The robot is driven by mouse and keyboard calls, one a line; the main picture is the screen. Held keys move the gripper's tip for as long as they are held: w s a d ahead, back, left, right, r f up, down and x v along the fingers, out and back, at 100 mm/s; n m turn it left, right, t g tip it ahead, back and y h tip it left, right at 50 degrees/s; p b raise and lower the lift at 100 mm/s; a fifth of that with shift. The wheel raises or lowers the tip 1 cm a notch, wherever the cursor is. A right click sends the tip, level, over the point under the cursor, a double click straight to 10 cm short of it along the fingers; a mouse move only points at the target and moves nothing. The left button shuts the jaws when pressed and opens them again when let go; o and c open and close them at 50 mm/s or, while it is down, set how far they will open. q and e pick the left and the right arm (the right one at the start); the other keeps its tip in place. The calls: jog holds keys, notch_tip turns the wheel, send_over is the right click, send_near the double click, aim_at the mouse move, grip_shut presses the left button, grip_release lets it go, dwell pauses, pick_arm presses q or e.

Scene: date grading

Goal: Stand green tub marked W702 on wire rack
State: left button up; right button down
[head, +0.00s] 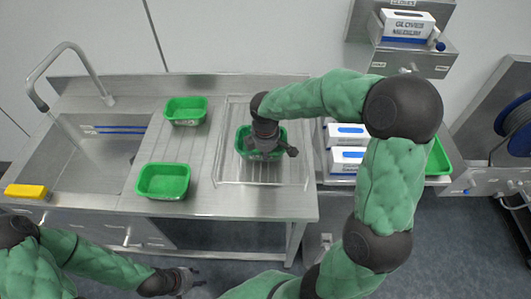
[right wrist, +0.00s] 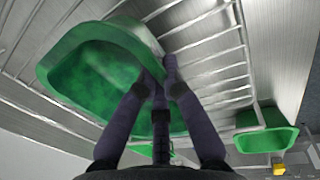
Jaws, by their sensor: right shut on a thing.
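A green tub (head: 243,147) is under my right gripper (head: 265,148), within the outline of the wire rack (head: 230,178). In the right wrist view the fingers (right wrist: 160,80) are shut on the rim of this tub (right wrist: 55,75), which looks empty. The wires of the rack (right wrist: 205,50) run close beside and beneath it; I cannot tell whether it touches them. No W702 mark is readable. My left gripper (head: 185,280) is low at the front, away from the counter top; its jaws are too small to judge.
Two other green tubs stand on the drainboard left of the rack, one at the back (head: 186,110) and one in front (head: 163,180). A sink (head: 90,160) and a yellow sponge (head: 26,191) are further left. Glove boxes (head: 347,134) stand right of the rack.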

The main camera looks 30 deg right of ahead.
jog(key=shift+f, duration=0.15)
jog(key=c, duration=1.4)
grip_release()
jog(key=r+p, duration=0.1)
jog(key=r, duration=0.3)
jog(key=s+r+p, duration=0.1)
jog(key=r, duration=0.3)
jog(key=a+r+p, duration=0.1)
jog(key=r, duration=0.3)
jog(key=shift+s+r, duration=0.15)
jog(key=shift+d, duration=0.1)
